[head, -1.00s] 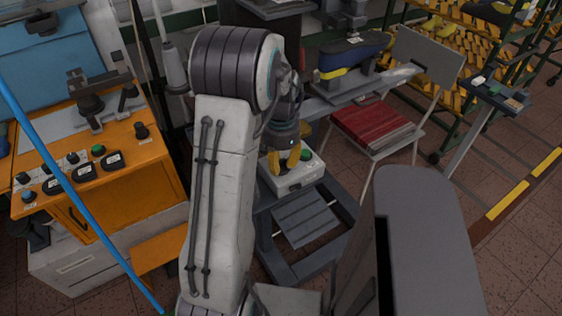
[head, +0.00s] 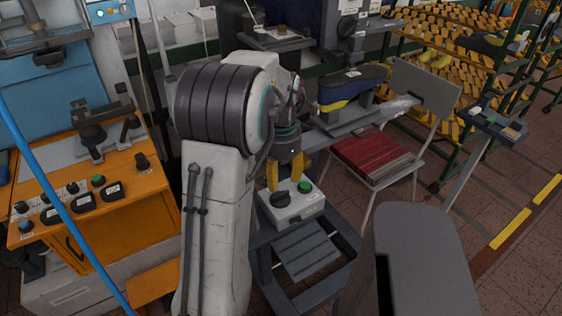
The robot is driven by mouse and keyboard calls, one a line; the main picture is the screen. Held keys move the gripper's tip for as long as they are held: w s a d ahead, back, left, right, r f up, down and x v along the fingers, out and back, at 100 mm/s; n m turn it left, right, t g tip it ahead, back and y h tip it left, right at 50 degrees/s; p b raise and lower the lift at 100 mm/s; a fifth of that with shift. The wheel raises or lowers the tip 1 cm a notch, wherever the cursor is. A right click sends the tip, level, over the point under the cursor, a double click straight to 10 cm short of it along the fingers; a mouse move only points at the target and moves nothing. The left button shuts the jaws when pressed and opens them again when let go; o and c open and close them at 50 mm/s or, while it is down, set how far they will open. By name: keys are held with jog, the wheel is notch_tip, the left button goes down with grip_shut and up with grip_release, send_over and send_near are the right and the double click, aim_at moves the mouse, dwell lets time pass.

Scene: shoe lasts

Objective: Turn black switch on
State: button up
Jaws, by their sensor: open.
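A light grey control box (head: 293,211) stands on a dark grey stand in the middle of the head view. On its top are a black switch (head: 283,199) at the left and a green button (head: 305,187) at the right. My gripper (head: 285,180) points down over the back of the box, with its yellow fingers apart and nothing between them. The fingertips appear just behind the black switch in the picture. I cannot tell whether they touch it. The switch shows in full; the back edge of the box is partly hidden by the fingers.
An orange machine (head: 120,208) with knobs and buttons stands at the left, crossed by a blue pole (head: 62,178). Behind are a blue and yellow shoe (head: 352,82) on a machine and racks. Brown floor is free at right.

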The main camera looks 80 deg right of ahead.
aim_at(281, 195)
jog(key=shift+r, duration=2.5)
